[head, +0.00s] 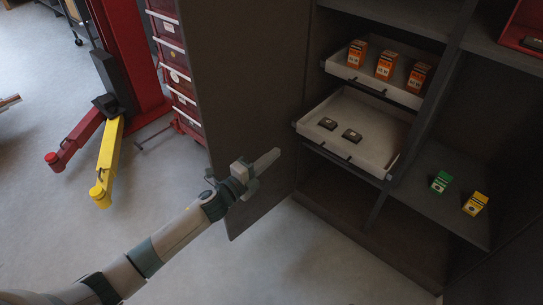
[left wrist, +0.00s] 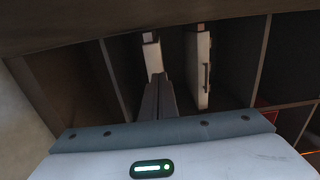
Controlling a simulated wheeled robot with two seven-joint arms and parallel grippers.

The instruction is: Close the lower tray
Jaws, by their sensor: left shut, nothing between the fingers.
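My left gripper (head: 276,153) is shut and empty. In the head view it is left of the tray, in front of the open door. The left wrist view is turned sideways; there the shut fingers (left wrist: 161,80) point toward the pale end of what looks like the lower tray (left wrist: 152,52). I cannot tell whether they touch it. My right gripper is not in view.
The upper tray (head: 398,94), also pulled out, holds orange boxes (head: 385,65). The open cabinet door (head: 240,90) stands close to my left arm. Green (head: 441,181) and yellow (head: 475,203) boxes sit on a right shelf.

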